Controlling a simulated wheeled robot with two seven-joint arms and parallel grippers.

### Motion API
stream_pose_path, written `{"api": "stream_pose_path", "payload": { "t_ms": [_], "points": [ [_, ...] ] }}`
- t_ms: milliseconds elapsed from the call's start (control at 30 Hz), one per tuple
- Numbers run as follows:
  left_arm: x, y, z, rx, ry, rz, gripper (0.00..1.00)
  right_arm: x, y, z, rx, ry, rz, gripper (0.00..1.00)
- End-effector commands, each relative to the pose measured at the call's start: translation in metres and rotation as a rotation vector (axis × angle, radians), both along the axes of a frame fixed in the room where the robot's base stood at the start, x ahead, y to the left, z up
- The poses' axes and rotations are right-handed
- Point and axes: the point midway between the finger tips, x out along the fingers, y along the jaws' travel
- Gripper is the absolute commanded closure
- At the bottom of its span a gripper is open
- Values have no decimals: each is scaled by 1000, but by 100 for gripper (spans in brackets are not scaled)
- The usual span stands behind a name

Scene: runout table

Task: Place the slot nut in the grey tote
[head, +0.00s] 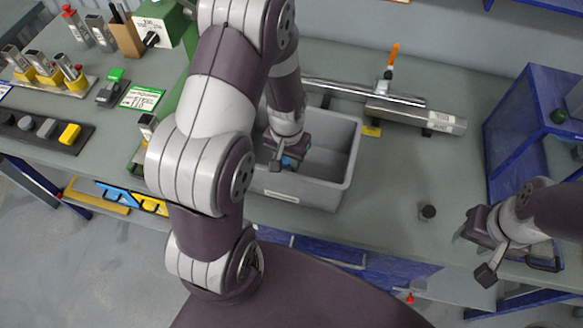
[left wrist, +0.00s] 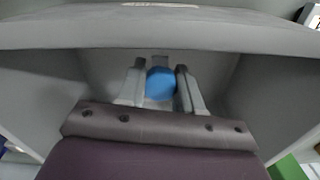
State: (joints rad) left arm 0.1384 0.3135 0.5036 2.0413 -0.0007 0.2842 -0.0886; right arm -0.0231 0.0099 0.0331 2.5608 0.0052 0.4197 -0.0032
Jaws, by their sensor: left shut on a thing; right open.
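The grey tote (head: 310,193) stands on the table in the middle of the head view, with its open top up. My left gripper (head: 283,164) reaches down inside it and is shut on a small blue piece, which I take to be the slot nut (head: 292,161). In the left wrist view the slot nut (left wrist: 160,83) sits between the two grey fingers of my left gripper (left wrist: 160,90), with tote walls around it. I cannot tell whether it touches the tote floor. My right gripper (head: 474,254) is open and empty at the table's front right.
A long metal bar assembly (head: 395,108) with an orange handle lies behind the tote. A small dark knob (head: 428,211) stands on clear table right of it. A blue-framed rack (head: 528,140) is at the far right.

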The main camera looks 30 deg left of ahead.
Motion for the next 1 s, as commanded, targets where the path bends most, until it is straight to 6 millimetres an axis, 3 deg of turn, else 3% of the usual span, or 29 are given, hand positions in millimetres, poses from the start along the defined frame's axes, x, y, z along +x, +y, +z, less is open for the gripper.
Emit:
{"api": "stream_pose_path", "payload": {
  "t_ms": [300, 700, 733, 800, 1000],
  "points": [
    [0, 0, -55, 0, 2, 0, 95, 0, 0, 8, 0, 0, 0, 57],
    [1, 0, -65, 0, -1, 0, 95, 0, 0, 4, 0, 0, 0, 57],
    [1, 0, -64, 0, -2, 0, 59, 0, 0, 5, 0, 0, 0, 57],
    [1, 0, -63, 0, -2, 0, 40, 0, 0, 5, 0, 0, 0, 57],
    [1, 0, -63, 0, -1, 0, 40, 0, 0, 5, 0, 0, 0, 57]
  ]
}}
